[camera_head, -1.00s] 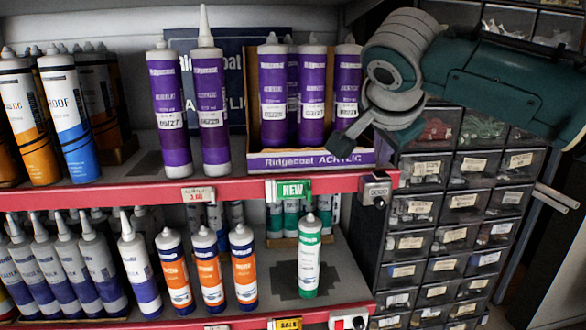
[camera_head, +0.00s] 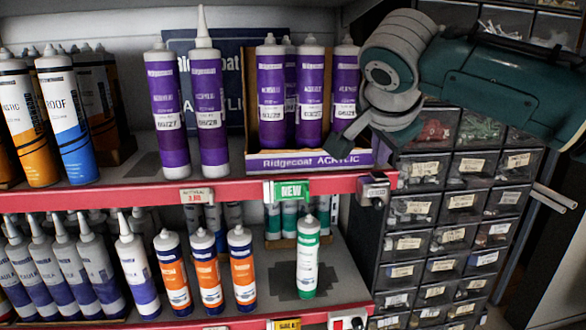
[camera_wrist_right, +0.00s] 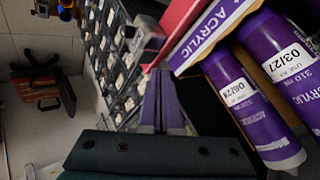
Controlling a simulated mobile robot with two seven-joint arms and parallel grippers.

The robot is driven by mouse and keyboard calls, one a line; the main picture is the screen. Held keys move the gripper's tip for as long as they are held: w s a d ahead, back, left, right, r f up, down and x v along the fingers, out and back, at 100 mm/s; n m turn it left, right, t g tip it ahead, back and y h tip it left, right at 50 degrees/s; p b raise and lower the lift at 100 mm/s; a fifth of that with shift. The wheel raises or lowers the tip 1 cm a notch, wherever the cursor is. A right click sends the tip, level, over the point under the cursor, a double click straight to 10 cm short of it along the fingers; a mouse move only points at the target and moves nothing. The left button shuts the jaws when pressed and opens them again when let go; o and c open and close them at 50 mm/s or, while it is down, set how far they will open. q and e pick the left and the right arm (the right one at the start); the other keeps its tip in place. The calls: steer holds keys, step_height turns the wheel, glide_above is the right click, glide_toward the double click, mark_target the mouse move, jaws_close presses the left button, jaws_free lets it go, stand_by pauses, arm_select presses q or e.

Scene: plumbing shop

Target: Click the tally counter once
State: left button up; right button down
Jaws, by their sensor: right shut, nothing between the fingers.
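The tally counter (camera_head: 375,188) is a small grey box on the red front edge of the upper shelf, at its right end. It also shows in the right wrist view (camera_wrist_right: 148,38), just beyond the fingertips. My right gripper (camera_head: 397,143) is above the counter in the head view, partly hidden by its own wrist. In the right wrist view its fingers (camera_wrist_right: 163,82) are together and empty, pointing towards the counter. Whether they touch it cannot be told, but a gap seems to show. My left gripper is in neither view.
Purple cartridges (camera_head: 310,95) stand in an open Ridgecoat box (camera_head: 300,163) close to the left of my right gripper. A green NEW tag (camera_head: 290,190) is on the shelf edge. Drawers (camera_head: 455,205) fill the right. A red-and-white device (camera_head: 347,323) is on the lower shelf edge.

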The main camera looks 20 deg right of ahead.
stand_by(0.5)
steer(key=shift+f, duration=0.45)
steer(key=shift+f+b, duration=0.55)
steer(key=shift+b, duration=0.1)
stand_by(0.4)
steer(key=shift+r+p, duration=0.95)
steer(key=shift+r, duration=0.1)
steer(key=shift+r, duration=0.1)
